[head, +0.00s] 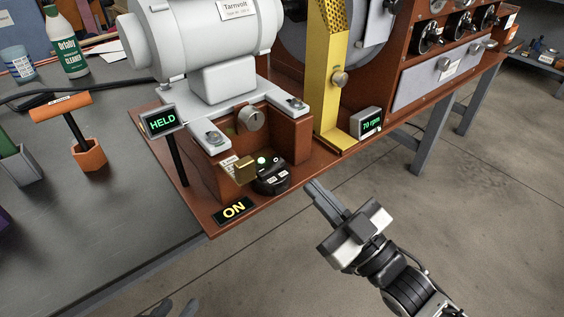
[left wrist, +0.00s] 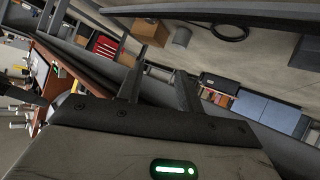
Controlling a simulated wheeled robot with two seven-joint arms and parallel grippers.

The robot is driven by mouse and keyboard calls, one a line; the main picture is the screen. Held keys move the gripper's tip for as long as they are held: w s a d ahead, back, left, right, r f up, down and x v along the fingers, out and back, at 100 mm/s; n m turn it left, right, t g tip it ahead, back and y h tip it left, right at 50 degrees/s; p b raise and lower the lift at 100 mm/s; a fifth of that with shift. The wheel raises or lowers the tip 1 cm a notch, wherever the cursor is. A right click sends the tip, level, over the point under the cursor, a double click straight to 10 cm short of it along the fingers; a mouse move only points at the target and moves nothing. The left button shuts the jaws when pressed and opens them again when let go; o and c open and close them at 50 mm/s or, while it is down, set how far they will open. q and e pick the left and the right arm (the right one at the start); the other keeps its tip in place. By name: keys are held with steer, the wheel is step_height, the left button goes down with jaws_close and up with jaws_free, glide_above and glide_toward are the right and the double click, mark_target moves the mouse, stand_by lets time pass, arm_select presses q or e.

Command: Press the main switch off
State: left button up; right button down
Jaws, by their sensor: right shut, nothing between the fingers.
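The main switch (head: 271,181) is a black housing with small white labels at the front of the brown machine base. Only dark tips of my left gripper (head: 177,308) show at the bottom edge of the head view. In the left wrist view its fingers (left wrist: 158,85) are spread with nothing between them.
A HELD display (head: 163,121) on a post stands left of the switch, with a brass block (head: 245,169) close beside it. A grey motor (head: 205,35) is behind. A yellow upright (head: 331,80) and a 70 rpm display (head: 367,122) stand right. Floor at front right is open.

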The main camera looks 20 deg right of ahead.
step_height(320, 180, up, 3)
glide_above(284, 175)
steer(key=shift+s+a+r+b, duration=0.1)
steer(key=shift+s+a+b, duration=0.15)
steer(key=shift+a+b, duration=0.2)
steer(key=f, duration=0.1)
steer(key=f+b, duration=0.1)
steer(key=f, duration=0.1)
steer(key=shift+w+d+f, duration=0.2)
steer(key=shift+d, duration=0.15)
steer(key=shift+d+f+b, duration=0.1)
steer(key=shift+f+b, duration=0.2)
steer(key=shift+b, duration=0.05)
arm_select(q)
steer(key=shift+w+d+r+t+h, duration=0.15)
steer(key=shift+d+r+t, duration=0.15)
steer(key=shift+r, duration=0.2)
steer(key=shift+d+r+t+h, duration=0.15)
steer(key=shift+r+t, duration=0.25)
steer(key=shift+r, duration=0.1)
